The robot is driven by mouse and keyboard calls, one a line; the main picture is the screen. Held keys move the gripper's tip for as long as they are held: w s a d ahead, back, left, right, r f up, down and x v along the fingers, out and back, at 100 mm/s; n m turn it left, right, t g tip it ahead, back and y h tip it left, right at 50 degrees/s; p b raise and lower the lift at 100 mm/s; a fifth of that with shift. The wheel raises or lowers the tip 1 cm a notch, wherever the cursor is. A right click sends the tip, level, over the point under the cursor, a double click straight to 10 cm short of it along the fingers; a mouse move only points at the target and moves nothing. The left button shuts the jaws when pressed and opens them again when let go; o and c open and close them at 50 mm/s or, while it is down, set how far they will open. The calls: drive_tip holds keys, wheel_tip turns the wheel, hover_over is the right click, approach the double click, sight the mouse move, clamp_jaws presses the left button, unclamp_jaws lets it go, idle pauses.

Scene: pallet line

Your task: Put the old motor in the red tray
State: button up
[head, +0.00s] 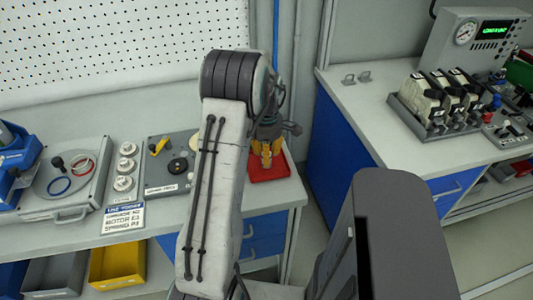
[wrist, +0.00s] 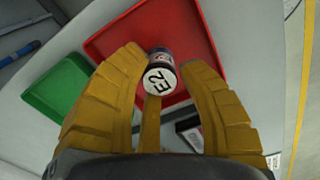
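The motor (wrist: 160,77) is a short dark cylinder with a pale end cap marked E2. In the wrist view it sits between the yellow fingers of my gripper (wrist: 163,62), cap towards the camera. The fingers look closed around it. The red tray (wrist: 196,20) lies behind and beneath the motor in that view; I cannot tell whether the motor touches its floor. In the head view my gripper (head: 265,152) points down over the red tray (head: 270,175) at the bench's right end. The motor is hidden there by the fingers and arm.
A green tray (wrist: 62,98) lies beside the red one. A grey fixture plate (head: 165,187), a printed card (head: 123,218) and an open case (head: 45,205) stand left on the bench. A floor gap separates it from the right bench (head: 365,110).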

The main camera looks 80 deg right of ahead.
drive_tip(key=shift+o, duration=1)
drive_tip(key=shift+r, duration=0.1)
wheel_tip(320, 180, up, 12)
drive_tip(key=shift+w+r, duration=0.1)
drive_tip(key=shift+w, duration=0.05)
